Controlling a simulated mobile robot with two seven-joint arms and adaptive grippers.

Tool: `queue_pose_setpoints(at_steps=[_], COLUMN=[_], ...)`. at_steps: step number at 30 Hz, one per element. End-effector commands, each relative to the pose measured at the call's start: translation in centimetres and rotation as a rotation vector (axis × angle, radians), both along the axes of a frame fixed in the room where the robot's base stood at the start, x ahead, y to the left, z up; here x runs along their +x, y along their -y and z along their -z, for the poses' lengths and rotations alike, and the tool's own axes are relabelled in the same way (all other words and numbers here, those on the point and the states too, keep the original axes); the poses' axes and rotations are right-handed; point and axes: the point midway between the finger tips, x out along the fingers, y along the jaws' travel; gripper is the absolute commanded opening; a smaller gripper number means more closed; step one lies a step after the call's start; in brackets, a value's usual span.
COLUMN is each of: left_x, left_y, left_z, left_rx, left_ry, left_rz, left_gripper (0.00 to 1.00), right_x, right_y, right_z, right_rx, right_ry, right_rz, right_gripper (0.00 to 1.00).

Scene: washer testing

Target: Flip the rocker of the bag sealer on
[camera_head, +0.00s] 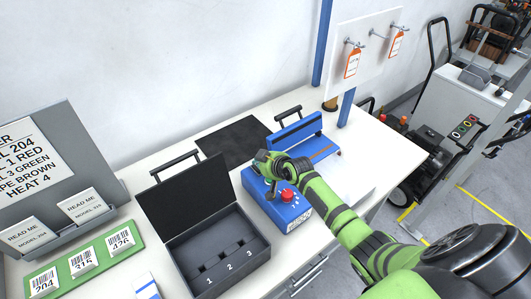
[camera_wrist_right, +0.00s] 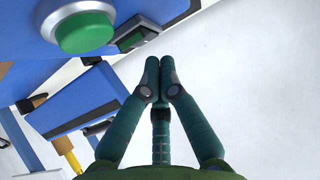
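A blue box (camera_head: 300,215) with a red knob (camera_head: 287,195) stands on the bench in the head view. Behind it is a blue long-bodied device (camera_head: 298,132) with a black handle. I cannot tell which of these is the bag sealer's body. In the right wrist view, a blue face carries a round green button (camera_wrist_right: 85,32) and a black-framed rocker (camera_wrist_right: 136,37) with a green part. My right gripper (camera_wrist_right: 160,75) is shut and empty, its fingertips just below and right of the rocker; contact cannot be told. In the head view the right gripper (camera_head: 271,190) is over the blue box. My left gripper is out of view.
An open black case (camera_head: 215,262) with numbered slots stands left of the blue box. A dark mat (camera_head: 234,141) lies behind. Green card tray (camera_head: 98,262) and sign board (camera_head: 40,150) are at left. A white panel with orange tags (camera_head: 352,64) stands behind right.

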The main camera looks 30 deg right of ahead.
Motion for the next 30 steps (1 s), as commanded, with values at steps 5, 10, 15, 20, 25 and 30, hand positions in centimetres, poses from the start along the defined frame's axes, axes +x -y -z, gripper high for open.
queue_pose_setpoints(at_steps=[5,10,15,20,25,30], left_x=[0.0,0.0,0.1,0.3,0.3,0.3], left_y=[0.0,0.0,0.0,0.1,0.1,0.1], left_z=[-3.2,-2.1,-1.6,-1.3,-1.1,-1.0], left_rx=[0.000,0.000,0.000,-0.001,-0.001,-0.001], left_ry=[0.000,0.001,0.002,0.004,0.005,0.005], left_rz=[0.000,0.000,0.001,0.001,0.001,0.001], left_gripper=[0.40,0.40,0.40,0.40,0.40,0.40], right_x=[0.6,-1.3,-2.9,-4.2,-5.0,-5.3], right_y=[-0.2,0.1,0.3,0.5,0.6,0.6], right_z=[-3.8,-5.2,-7.5,-9.3,-10.5,-10.8], right_rx=[-0.001,-0.002,-0.002,-0.003,-0.001,0.001], right_ry=[0.000,0.001,0.002,0.001,0.000,-0.002], right_rz=[0.001,0.000,0.000,0.001,0.001,0.002], right_gripper=[0.00,0.00,0.00,0.00,0.00,0.00])
